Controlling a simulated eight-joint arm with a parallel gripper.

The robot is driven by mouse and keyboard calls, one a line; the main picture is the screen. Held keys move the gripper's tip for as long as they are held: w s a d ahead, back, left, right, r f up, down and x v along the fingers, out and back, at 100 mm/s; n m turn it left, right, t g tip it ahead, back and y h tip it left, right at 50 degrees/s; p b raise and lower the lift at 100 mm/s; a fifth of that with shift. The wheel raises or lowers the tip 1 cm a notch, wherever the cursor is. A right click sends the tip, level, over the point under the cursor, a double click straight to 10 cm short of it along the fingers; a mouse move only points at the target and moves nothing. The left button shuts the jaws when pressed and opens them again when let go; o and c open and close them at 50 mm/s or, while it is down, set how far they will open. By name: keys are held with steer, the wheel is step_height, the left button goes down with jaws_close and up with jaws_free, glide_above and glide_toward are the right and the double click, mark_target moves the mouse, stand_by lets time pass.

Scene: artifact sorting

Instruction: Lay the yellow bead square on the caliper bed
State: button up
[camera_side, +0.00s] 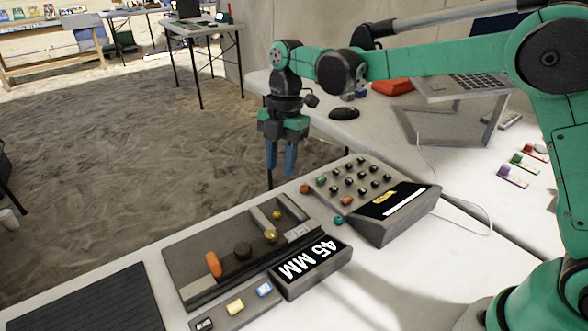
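The caliper bed (205,250) is a dark grey tray with a pale sliding jaw, lying on the table and tilted in the picture. A gold-yellow ball (270,236) sits on it by the jaw's near end. A smaller yellow ball (277,215) sits just beyond, right of the jaw. I cannot tell which of them is the yellow bead, or whether either touches the jaw. An orange cylinder (213,264) and a dark knob (243,250) are also on the bed. My gripper (280,173) hangs beyond the bed with its blue fingers pointing down, apart, with nothing seen between them.
A display reading "45 MM" (309,264) adjoins the bed. A black mat (95,305) lies at left.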

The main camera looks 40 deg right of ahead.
steer(key=s+d+r+m+t, duration=0.45)
steer(key=s+r+m, duration=0.2)
steer(key=m, duration=0.55)
steer(key=s+d+f+m+t+h, duration=0.1)
steer(key=s+d+f+m+t, duration=0.2)
steer(key=s+m, duration=0.4)
steer(key=m, duration=0.3)
steer(key=shift+s+d+f+m+h, duration=0.15)
steer(key=shift+d+f+m+h, duration=0.15)
steer(key=shift+d+f, duration=0.1)
